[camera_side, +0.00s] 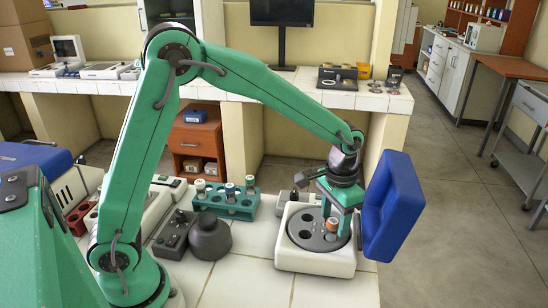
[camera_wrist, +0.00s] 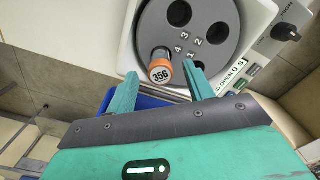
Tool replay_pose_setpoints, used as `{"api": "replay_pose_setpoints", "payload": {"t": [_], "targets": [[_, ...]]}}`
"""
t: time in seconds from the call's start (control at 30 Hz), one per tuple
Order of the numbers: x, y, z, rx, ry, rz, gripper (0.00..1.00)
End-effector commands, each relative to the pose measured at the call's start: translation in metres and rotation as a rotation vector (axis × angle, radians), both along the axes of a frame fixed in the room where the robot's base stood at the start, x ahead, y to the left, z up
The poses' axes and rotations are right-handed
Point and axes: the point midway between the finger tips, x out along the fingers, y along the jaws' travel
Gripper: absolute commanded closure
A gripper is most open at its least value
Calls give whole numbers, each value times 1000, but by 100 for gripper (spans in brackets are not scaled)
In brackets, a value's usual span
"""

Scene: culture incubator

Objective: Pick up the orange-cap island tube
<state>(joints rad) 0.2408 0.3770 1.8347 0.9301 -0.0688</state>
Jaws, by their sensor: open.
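The orange-cap tube (camera_side: 331,226) stands in a hole of the dark grey round rotor (camera_side: 305,238) of a white incubator (camera_side: 305,262). In the wrist view its orange cap (camera_wrist: 160,72), marked 356, faces the camera, and part of its body shows beyond the cap. The rotor (camera_wrist: 211,22) has several open holes and printed numbers. My gripper (camera_side: 338,214) is over the right part of the rotor, close to the tube. In the wrist view my gripper (camera_wrist: 162,78) is open, with one finger on each side of the cap and visible gaps. The tube's lower end is hidden.
The incubator's blue lid (camera_side: 392,207) stands open just right of my gripper. A teal rack (camera_side: 228,203) with several capped tubes stands behind left. A dark grey rounded device (camera_side: 210,240) and a dark box (camera_side: 174,236) sit left. The front tiles (camera_side: 240,285) are clear.

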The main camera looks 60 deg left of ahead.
Motion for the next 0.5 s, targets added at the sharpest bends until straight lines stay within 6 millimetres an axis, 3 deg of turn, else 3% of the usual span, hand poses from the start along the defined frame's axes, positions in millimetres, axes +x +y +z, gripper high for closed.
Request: {"api": "replay_pose_setpoints", "payload": {"t": [0.23, 0.5], "targets": [[-1, 1, -28, 1, 3, 0, 48], [-1, 1, -35, 0, 1, 0, 48]]}}
